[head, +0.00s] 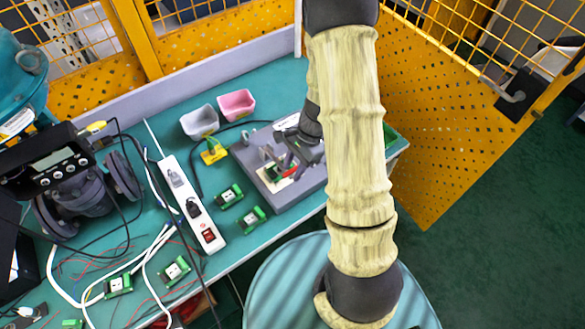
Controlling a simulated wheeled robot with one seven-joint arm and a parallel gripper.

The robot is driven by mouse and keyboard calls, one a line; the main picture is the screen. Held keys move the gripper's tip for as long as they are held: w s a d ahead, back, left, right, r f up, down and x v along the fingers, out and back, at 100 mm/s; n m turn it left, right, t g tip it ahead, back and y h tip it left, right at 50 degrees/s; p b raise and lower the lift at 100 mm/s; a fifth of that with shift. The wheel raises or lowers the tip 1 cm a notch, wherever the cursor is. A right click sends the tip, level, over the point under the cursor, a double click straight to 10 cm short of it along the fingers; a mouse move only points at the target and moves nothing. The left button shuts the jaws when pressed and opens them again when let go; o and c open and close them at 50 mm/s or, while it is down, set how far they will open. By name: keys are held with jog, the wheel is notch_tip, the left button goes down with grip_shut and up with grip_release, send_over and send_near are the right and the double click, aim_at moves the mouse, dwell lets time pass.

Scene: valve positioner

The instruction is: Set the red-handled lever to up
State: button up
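The red-handled lever (290,172) is small in the head view, on top of a grey fixture (292,195) on the teal bench. Its exact angle is too small to read. My gripper (297,158) is low over the fixture, right beside the red handle. Its dark fingers blend with the fixture parts, so I cannot tell whether they touch the handle or are open or shut. My pale arm hides the right part of the fixture.
Green circuit boards (252,219) lie left of the fixture, beyond them a white power strip (192,205) and loose cables. Grey (199,122) and pink (237,105) bins stand behind. A yellow mesh fence (430,130) closes the right side.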

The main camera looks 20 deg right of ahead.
jog(key=shift+a+f, duration=0.2)
jog(key=shift+f, duration=0.35)
jog(key=shift+c, duration=0.2)
grip_shut()
jog(key=shift+r, duration=0.15)
